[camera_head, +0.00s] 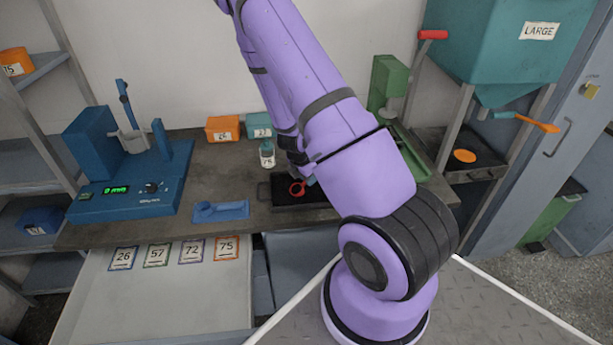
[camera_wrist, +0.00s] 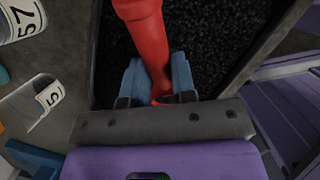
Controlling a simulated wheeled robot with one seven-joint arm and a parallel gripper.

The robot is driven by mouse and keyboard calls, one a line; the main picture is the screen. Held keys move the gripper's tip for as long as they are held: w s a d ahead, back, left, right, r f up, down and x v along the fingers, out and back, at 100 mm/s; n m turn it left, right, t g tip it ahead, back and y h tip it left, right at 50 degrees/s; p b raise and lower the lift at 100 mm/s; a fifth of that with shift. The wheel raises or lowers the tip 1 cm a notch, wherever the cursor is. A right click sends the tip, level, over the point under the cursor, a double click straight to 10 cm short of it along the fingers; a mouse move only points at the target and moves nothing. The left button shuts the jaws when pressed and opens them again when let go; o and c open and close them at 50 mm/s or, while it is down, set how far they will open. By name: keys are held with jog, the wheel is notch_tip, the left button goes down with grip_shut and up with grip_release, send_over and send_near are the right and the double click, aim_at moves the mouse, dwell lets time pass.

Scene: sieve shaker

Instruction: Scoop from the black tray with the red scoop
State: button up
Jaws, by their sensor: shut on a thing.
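The red scoop (camera_head: 297,188) is over the black tray (camera_head: 264,191) on the workbench. In the wrist view, the red scoop (camera_wrist: 147,35) stands between the two blue fingers of my gripper (camera_wrist: 160,85), which is shut on it. The black tray's rim (camera_wrist: 262,45) surrounds dark granular material (camera_wrist: 210,30) beneath the scoop. My gripper (camera_head: 305,182) is partly hidden by my purple arm in the head view. Whether the scoop's bowl touches the material cannot be told.
A blue device with a display (camera_head: 125,190) stands at the left of the bench. A small labelled bottle (camera_head: 267,156) and orange and teal bins (camera_head: 222,129) are behind. A green machine (camera_head: 386,85) stands right.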

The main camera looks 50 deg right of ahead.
jog(key=shift+d+f+y, duration=0.15)
jog(key=shift+d+y, duration=0.05)
jog(key=shift+y, duration=0.2)
jog(key=shift+d+f+y, duration=0.1)
jog(key=shift+d+y, duration=0.05)
jog(key=shift+y, duration=0.25)
jog(key=shift+d+r+h, duration=0.3)
jog(key=shift+r+h, duration=0.25)
jog(key=shift+h, duration=0.05)
jog(key=shift+r, duration=0.1)
jog(key=shift+d+r, duration=0.1)
jog(key=shift+d, duration=0.1)
jog(key=shift+s+d+r+t+y, duration=0.15)
jog(key=shift+d+y, duration=0.2)
jog(key=shift+y, duration=0.7)
jog(key=shift+d+t+y, duration=0.15)
jog(key=shift+d+y, duration=0.15)
jog(key=shift+y, duration=0.75)
